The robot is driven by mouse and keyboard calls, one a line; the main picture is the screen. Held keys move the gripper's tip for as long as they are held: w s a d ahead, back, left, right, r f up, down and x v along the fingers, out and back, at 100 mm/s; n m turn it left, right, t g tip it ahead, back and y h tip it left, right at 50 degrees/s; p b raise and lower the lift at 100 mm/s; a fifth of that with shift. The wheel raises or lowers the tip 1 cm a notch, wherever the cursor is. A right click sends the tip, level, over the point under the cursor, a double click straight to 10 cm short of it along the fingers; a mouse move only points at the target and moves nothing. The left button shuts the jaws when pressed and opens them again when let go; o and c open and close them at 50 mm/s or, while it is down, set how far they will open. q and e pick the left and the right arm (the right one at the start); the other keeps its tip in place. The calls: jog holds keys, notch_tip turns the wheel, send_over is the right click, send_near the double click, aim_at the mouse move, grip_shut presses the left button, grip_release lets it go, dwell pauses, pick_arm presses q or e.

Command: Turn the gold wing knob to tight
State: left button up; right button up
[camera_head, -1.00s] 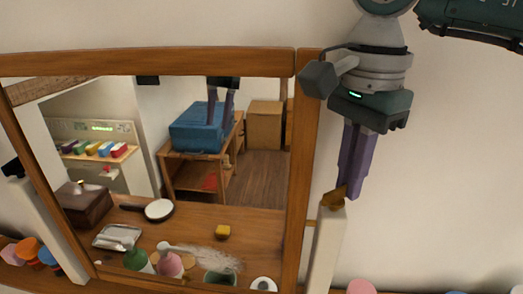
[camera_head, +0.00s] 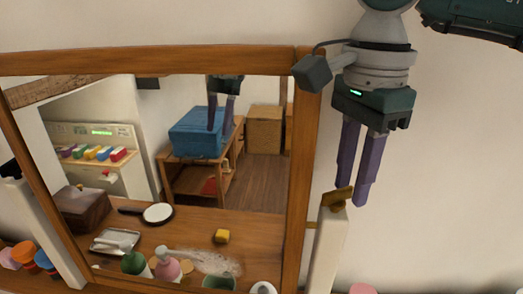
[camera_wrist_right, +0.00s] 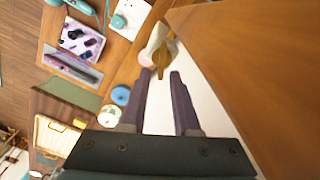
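The gold wing knob (camera_head: 338,197) sits on top of the cream post (camera_head: 326,245) at the right side of the wooden mirror frame (camera_head: 303,160). My right gripper (camera_head: 352,197) points down, its purple fingers spread apart, with its tips close to the knob. In the right wrist view, the knob (camera_wrist_right: 162,58) lies just beyond the gap between the open fingertips (camera_wrist_right: 161,74), and nothing is held. Whether a finger touches the knob I cannot tell. The mirror shows a reflection of a gripper with two fingers. My left gripper is not in view.
The mirror glass reflects a blue box, a shelf and a tabletop with bottles. A second cream post (camera_head: 48,235) stands at the left of the mirror. Bare wall (camera_head: 450,190) lies right of my gripper. The wrist view shows the large wooden frame (camera_wrist_right: 250,70) close on the right.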

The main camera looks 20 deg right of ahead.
aim_at(351, 186)
jog(key=shift+o, duration=0.5)
jog(key=shift+r+b, duration=0.3)
jog(key=shift+r, duration=0.1)
notch_tip(351, 186, up, 9)
jog(key=b, duration=0.2)
jog(key=shift+b, duration=0.3)
